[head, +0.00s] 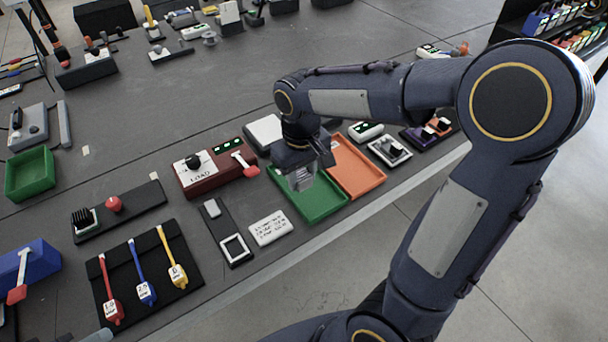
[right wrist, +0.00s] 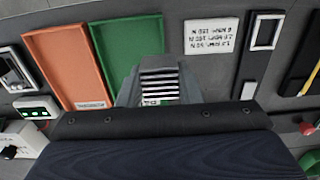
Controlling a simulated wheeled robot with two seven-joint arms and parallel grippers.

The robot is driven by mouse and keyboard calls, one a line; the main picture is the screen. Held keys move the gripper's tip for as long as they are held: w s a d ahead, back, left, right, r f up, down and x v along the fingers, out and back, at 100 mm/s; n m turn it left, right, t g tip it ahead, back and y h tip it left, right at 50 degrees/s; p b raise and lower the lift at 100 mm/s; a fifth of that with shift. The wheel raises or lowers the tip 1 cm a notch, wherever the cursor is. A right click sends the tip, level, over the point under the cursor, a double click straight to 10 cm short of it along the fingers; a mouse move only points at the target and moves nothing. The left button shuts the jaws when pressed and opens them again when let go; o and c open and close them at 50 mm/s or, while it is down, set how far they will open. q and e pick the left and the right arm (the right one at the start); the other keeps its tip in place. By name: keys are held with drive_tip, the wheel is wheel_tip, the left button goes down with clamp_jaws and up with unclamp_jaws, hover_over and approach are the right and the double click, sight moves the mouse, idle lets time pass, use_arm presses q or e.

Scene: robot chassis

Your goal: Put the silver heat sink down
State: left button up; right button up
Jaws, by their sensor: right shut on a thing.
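My right gripper (head: 303,170) is shut on the silver heat sink (head: 301,180) and holds it over the green tray (head: 322,204). In the right wrist view the heat sink (right wrist: 158,84) shows its pale, dark-gapped fins between the fingers. The green tray (right wrist: 130,48) lies beyond it there, and the part of the tray that I see is empty. I cannot tell how high the heat sink is above the tray floor. My left gripper is not in view.
An empty orange tray (head: 357,170) adjoins the green one on the right. A dark red LOAD box (head: 205,180) stands to the left, and a white label plate (head: 270,228) lies nearby. A black mat (head: 182,285) holds several coloured tools. The table's front edge is close.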

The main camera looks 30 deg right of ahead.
drive_tip(key=w+d+f, duration=0.1)
drive_tip(key=w+f, duration=0.1)
drive_tip(key=w+d+f, duration=0.1)
drive_tip(key=f, duration=0.1)
drive_tip(key=w+d+f, duration=0.2)
drive_tip(key=shift+w, duration=0.35)
drive_tip(key=shift+w+d+f, duration=0.3)
drive_tip(key=shift+f, duration=0.25)
drive_tip(key=shift+w+f, duration=0.1)
drive_tip(key=shift+f, duration=1.55)
drive_tip(key=shift+f, duration=0.1)
drive_tip(key=shift+f+b, duration=0.15)
drive_tip(key=shift+b, duration=0.15)
drive_tip(key=o, duration=1)
drive_tip(key=shift+c, duration=0.2)
